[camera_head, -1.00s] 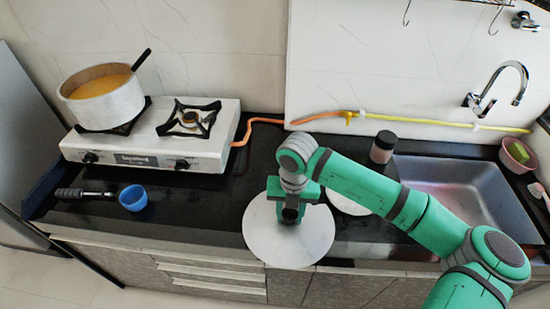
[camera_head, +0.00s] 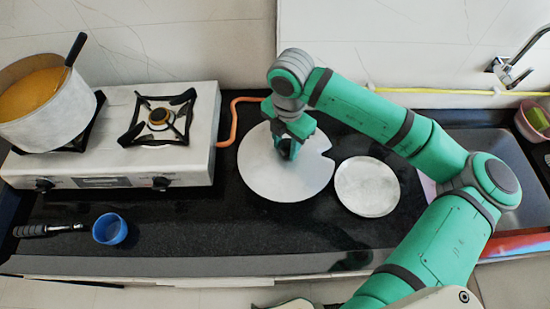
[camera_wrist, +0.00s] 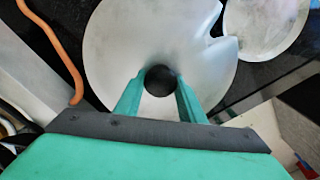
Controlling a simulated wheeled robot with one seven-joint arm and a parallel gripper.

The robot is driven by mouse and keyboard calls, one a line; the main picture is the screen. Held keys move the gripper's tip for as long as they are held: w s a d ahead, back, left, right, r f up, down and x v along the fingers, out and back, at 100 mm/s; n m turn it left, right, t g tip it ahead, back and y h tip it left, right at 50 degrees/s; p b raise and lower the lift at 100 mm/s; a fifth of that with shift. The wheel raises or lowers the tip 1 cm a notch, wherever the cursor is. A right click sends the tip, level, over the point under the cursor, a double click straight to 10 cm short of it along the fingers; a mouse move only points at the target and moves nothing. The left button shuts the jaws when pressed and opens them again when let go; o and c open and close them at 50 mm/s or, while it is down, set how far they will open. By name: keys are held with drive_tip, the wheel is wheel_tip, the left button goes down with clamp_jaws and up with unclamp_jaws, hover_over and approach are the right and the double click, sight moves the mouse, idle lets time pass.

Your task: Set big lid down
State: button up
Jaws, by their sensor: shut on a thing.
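The big lid (camera_head: 270,185) is a round, pale metal disc with a notch at its right edge. It is over the dark counter, right of the stove, and looks level. I cannot tell whether it touches the counter. My gripper (camera_head: 288,150) is above its middle, shut on its dark round knob. In the wrist view, the fingers (camera_wrist: 160,88) close around the knob (camera_wrist: 160,80), and the lid (camera_wrist: 115,45) spreads beyond them with its notch at upper right.
A smaller pale disc (camera_head: 367,187) lies close to the right. The stove (camera_head: 190,150) carries a pot (camera_head: 50,115) of orange-yellow liquid. An orange hose (camera_head: 231,122) runs by the lid's left back. A blue cup (camera_head: 110,229) and a black-handled tool (camera_head: 45,230) lie front left. The counter before the lid is clear.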

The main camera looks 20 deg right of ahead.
sight(285, 156)
wheel_tip(285, 156, down, 6)
drive_tip(key=shift+w+r, duration=0.1)
drive_tip(key=shift+w, duration=0.05)
drive_tip(key=shift+f, duration=2.05)
drive_tip(key=shift+d+f, duration=0.1)
drive_tip(key=shift+f, duration=0.05)
drive_tip(key=o, duration=1.3)
wheel_tip(285, 156, up, 12)
drive_tip(key=shift+r, duration=0.2)
